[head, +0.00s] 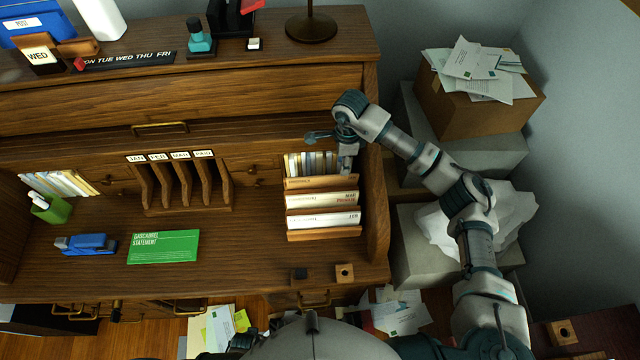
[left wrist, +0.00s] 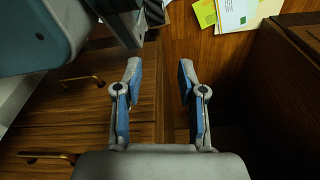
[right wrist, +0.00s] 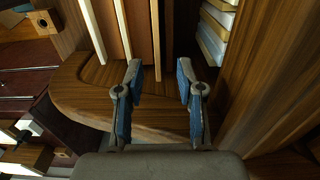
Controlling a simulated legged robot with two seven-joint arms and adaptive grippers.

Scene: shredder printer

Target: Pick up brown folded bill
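I cannot single out a brown folded bill with certainty in any view. A wooden letter rack (head: 322,236) with pale papers in its labelled tiers stands at the right end of the desk. My right gripper (head: 346,166) is at the back right corner of this rack, beside the upright papers (head: 308,163) behind it. In the right wrist view its fingers (right wrist: 161,90) are apart with nothing between them, and the rack's upright boards and papers (right wrist: 120,35) lie ahead. My left gripper (left wrist: 157,85) is open and empty, low beside wooden drawers, and its fingers are not clear in the head view.
A green statement (head: 163,247), a blue stapler (head: 86,244) and a green pen cup (head: 50,209) are on the desk (head: 230,265). The desk's right side wall (head: 374,215) stands close to my right gripper. Papers (head: 400,312) lie on the floor.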

